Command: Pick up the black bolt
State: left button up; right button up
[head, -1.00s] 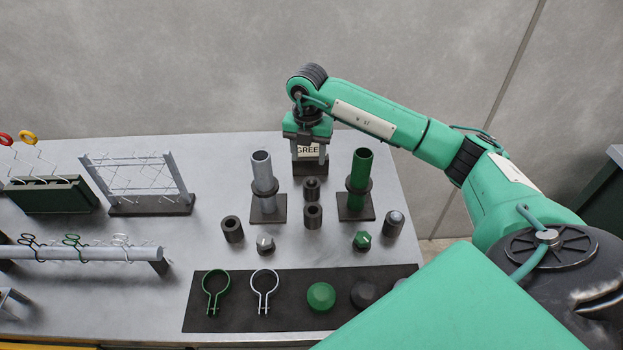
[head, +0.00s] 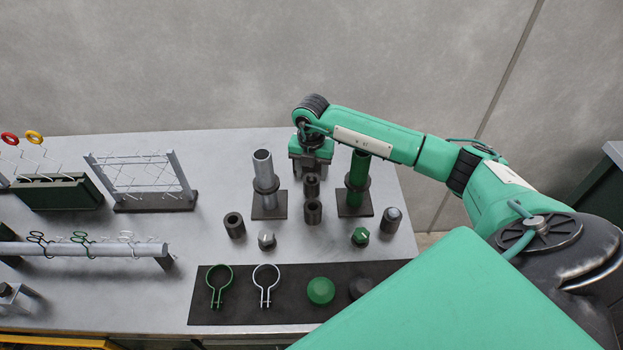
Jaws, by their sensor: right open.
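I cannot make out a black bolt for certain. Two hex-headed pieces, one grey (head: 266,240) and one green (head: 360,237), stand on the grey table. Dark hollow cylinders stand near them, at the left (head: 234,225), the middle (head: 313,211) and behind that (head: 312,185). A dark cylinder with a greyish top (head: 391,220) stands at the right. My right gripper (head: 311,174) points down at the back of the table, between the grey and green posts, just behind the rear dark cylinder. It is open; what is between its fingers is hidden. My left gripper is not in view.
A grey post (head: 264,170) and a green post (head: 357,178) with collars flank the gripper. A dark mat (head: 240,311) in front holds two ring clamps and domed caps. A wire-mesh frame (head: 140,178) and a rail with clips (head: 95,249) stand left.

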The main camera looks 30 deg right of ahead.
aim_at(311, 176)
jog(key=shift+f, duration=0.25)
dwell(0.4)
jog(key=c, duration=1.1)
jog(key=shift+r, duration=0.2)
jog(key=shift+r, duration=0.2)
notch_tip(311, 176, up, 20)
jog(key=b, duration=0.4)
